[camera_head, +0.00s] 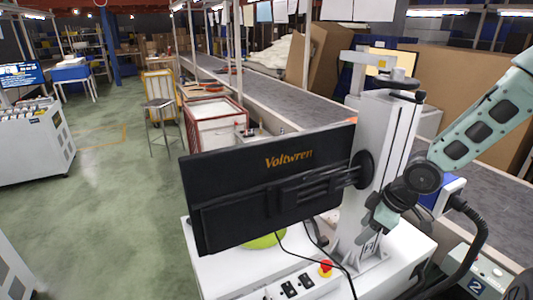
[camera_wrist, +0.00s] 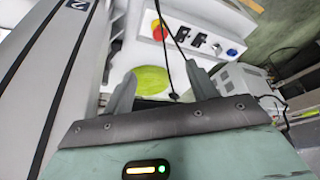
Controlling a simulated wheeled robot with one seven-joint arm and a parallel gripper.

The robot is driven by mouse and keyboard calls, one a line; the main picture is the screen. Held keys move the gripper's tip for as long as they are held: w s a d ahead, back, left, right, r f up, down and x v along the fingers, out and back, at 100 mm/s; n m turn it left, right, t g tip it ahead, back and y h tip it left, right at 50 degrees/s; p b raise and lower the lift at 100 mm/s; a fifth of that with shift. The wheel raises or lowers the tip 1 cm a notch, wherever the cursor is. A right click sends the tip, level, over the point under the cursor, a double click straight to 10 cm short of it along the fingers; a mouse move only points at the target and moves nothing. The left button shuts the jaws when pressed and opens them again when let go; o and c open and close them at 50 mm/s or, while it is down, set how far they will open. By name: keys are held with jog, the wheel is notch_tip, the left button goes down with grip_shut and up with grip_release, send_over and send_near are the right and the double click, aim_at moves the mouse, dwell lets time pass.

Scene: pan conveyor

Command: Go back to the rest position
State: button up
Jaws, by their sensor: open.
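My gripper (camera_wrist: 161,84) shows in the wrist view with its two grey fingers apart and nothing held between them. In the head view my gripper (camera_head: 372,228) hangs beside the white column, above the white cabinet top, its fingers pointing down; the arm comes in from the right. A lime-green rounded thing (camera_wrist: 151,80) lies on the white top beyond the fingers, in line with the gap. In the head view the same green thing (camera_head: 264,240) is mostly hidden behind the monitor.
A black "Voltwren" monitor (camera_head: 240,180) on the white column (camera_head: 385,130) stands left of my gripper. A red emergency button (camera_head: 326,267), sockets (camera_head: 290,289) and a loose black cable lie close by. A conveyor (camera_head: 270,95) runs behind. Green floor is open at left.

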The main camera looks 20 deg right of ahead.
jog(key=s+a+r+g+h+b, duration=0.1)
jog(key=s+a+r+b, duration=0.2)
jog(key=s+a, duration=0.6)
jog(key=s+a+r+m+g+h+b, duration=0.1)
jog(key=s+a+r, duration=0.3)
jog(key=s+a, duration=0.6)
jog(key=a+g+b, duration=0.1)
jog(key=a, duration=0.4)
jog(key=shift+s+r+h+b, duration=0.2)
jog(key=shift+r+h+b, duration=0.1)
jog(key=shift+r+b, duration=0.1)
dwell(0.5)
